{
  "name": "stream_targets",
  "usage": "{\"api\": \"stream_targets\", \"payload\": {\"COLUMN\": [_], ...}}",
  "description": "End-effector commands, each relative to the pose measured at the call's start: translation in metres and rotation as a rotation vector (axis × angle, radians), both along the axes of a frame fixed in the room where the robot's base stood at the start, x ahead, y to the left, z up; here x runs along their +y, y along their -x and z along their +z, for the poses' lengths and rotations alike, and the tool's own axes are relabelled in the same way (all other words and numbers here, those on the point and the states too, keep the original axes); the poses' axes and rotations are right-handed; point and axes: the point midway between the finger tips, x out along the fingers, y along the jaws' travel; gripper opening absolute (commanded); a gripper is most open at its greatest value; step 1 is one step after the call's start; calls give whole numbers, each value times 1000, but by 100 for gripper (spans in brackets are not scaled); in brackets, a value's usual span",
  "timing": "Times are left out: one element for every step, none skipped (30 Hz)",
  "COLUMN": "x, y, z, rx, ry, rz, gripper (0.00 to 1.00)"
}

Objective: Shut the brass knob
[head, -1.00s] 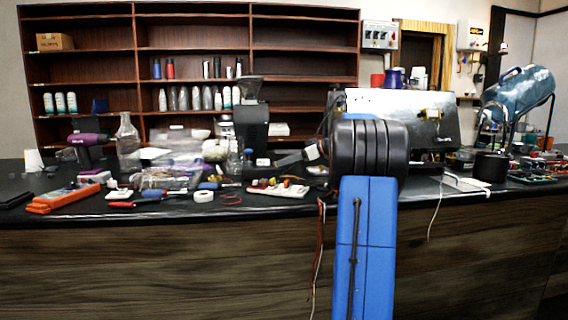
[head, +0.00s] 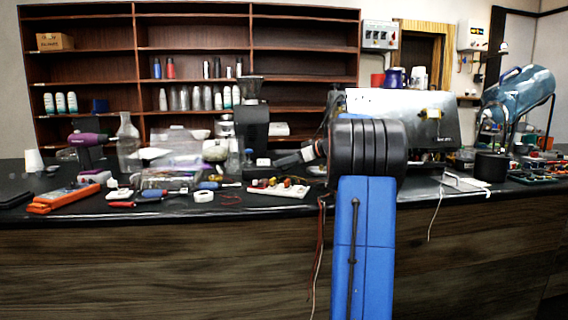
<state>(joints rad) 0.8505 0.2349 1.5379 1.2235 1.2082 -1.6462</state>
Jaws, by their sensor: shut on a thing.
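My blue arm and its black joint stand in front of the counter. A grey and black piece left of the joint looks like part of my arm's far end. I cannot make out jaws or fingertips on it, or anything held. A small brass-coloured fitting (head: 433,114) shows on the face of the steel machine (head: 400,102), behind and right of the joint. I cannot tell whether this fitting is the brass knob. The joint covers the machine's lower left part, so a knob there is hidden.
The dark counter (head: 230,212) is crowded. A black pot (head: 490,166) and a large blue bottle (head: 520,95) are on the right.

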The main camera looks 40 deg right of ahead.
Motion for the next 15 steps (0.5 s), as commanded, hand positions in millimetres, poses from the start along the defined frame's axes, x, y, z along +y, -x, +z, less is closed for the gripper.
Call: {"api": "stream_targets", "payload": {"x": [1,2,3,3,4,6,6,7,8,9,10,12,12,13,15], "y": [1,1,1,1,1,2,2,2,3,3,3,3,3,3,3], "z": [1,1,1,1,2,1,1,2,1,1,1,1,1,2,1], "rx": [-2,-1,0,-1,-1,-1,-1,-3,-1,-1,-2,-1,-1,-2,-1], "ry": [1,1,0,0,1,0,0,1,1,1,1,0,0,2,1], "rz": [-14,-27,-44,-61,-79,-104,-124,-148,-180,-206,-232,-268,-296,-325,-363], "gripper": [0,0,0,0,0,0,0,0,0,0,0,0,0,0,0]}}
